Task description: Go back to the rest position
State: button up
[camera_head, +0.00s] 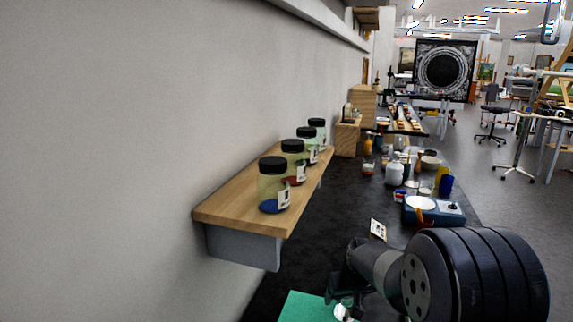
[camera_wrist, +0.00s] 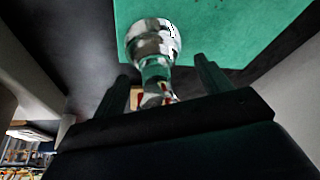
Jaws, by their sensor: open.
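My gripper (camera_wrist: 163,74) is open in the wrist view, with one dark finger on each side of a shiny silver object. The silver object (camera_wrist: 153,42) has a rounded, mirror-like head and a narrower neck; its lower part is hidden by my gripper body. I cannot tell whether the fingers touch it. It is seen against a green mat (camera_wrist: 225,28). In the head view a small part of the silver object (camera_head: 342,312) shows at the bottom edge, on the green mat (camera_head: 300,308), below my gripper. My arm hides the area to the right of it.
A wooden wall shelf (camera_head: 232,205) on the left holds several lidded jars (camera_head: 274,190). On the dark bench (camera_head: 325,220) are a small card (camera_head: 378,229), a blue balance (camera_head: 436,212), a white bottle (camera_head: 394,174) and other containers.

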jog(key=shift+r, duration=0.6)
jog(key=shift+s, duration=0.1)
